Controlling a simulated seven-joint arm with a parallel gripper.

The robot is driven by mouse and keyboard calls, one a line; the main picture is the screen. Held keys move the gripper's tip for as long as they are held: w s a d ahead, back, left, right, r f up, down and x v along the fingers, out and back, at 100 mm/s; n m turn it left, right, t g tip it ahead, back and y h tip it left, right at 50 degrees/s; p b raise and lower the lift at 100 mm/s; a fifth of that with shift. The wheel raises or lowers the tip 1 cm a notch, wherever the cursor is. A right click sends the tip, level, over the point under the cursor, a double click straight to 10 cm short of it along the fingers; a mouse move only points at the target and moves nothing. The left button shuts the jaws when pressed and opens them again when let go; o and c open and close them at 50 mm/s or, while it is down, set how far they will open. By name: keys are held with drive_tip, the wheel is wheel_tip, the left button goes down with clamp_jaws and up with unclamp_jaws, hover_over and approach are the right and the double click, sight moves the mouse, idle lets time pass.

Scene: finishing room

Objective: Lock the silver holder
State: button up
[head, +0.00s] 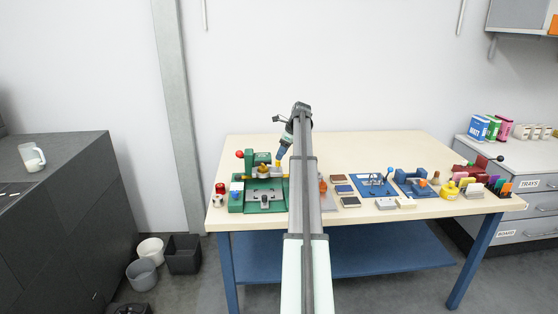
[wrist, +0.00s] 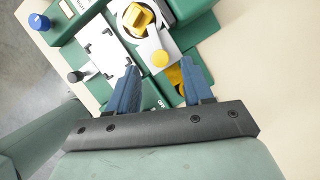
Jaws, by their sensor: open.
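A green fixture (head: 249,166) stands at the left end of the table. In the head view my gripper (head: 280,157) is above the fixture's right side.
A blue knob (wrist: 39,22) and a black-tipped pin (wrist: 76,76) are at the left in the wrist view. The table's back (head: 370,147) is clear.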

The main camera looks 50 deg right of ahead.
drive_tip(key=shift+x, duration=2.1)
drive_tip(key=shift+c, duration=0.3)
clamp_jaws()
